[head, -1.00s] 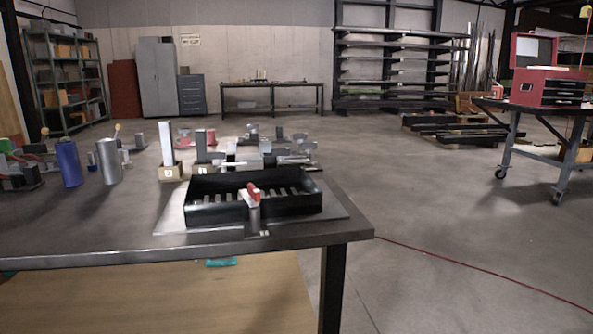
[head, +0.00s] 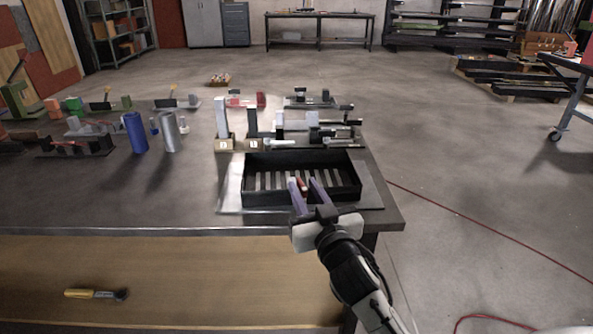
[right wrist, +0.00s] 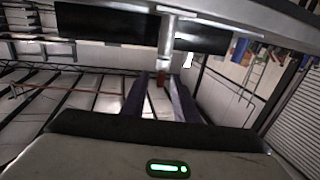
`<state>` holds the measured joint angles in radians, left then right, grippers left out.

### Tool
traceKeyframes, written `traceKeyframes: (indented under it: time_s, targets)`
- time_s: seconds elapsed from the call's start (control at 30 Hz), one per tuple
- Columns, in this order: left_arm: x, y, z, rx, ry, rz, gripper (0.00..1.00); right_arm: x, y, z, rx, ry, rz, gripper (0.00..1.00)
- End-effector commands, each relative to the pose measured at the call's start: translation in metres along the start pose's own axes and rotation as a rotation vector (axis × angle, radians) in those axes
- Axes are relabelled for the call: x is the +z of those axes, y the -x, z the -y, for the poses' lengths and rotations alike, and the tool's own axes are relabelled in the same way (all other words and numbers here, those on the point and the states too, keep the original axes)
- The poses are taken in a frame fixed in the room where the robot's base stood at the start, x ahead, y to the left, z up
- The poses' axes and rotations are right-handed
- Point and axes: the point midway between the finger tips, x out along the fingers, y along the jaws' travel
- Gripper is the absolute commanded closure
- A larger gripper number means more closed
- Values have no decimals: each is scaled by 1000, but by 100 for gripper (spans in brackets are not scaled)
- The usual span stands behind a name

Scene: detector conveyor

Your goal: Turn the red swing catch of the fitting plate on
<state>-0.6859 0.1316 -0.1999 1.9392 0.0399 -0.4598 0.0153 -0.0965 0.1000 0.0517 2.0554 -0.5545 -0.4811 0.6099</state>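The fitting plate (head: 371,192) is a thin grey plate near the table's front right corner, with a black slotted tray (head: 342,192) on it. The red swing catch (head: 303,187) is at the tray's front, partly hidden by my right gripper (head: 307,182). That gripper is open, its two purple fingers apart, with the catch showing between them in the head view. In the right wrist view the red catch (right wrist: 160,80) shows between the fingertips (right wrist: 161,82), with gaps beside it. Contact cannot be told. My left gripper is not in view.
Two upright posts on numbered blocks (head: 224,145) and several grey fittings (head: 318,130) stand behind the tray. A blue cylinder (head: 134,132) and a silver cylinder (head: 169,132) stand to the left. The table front left of the plate is clear. A yellow-handled tool (head: 92,294) lies below.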

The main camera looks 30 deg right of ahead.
Motion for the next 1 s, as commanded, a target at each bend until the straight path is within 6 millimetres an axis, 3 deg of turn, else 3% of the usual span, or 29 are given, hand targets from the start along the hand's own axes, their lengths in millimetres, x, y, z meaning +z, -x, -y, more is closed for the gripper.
traceKeyframes:
  time_s: [0.1,0.3,0.73,0.9,1.0]
  targets:
    - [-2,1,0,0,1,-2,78,-1,-24,0,-1,2,-1,73]
    - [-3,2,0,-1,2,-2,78,0,-53,0,-1,2,0,73]
    - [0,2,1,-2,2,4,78,0,-64,0,-1,1,1,73]
    - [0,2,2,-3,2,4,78,1,-64,0,-1,1,2,100]
    - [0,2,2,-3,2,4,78,1,-64,0,-1,1,2,100]
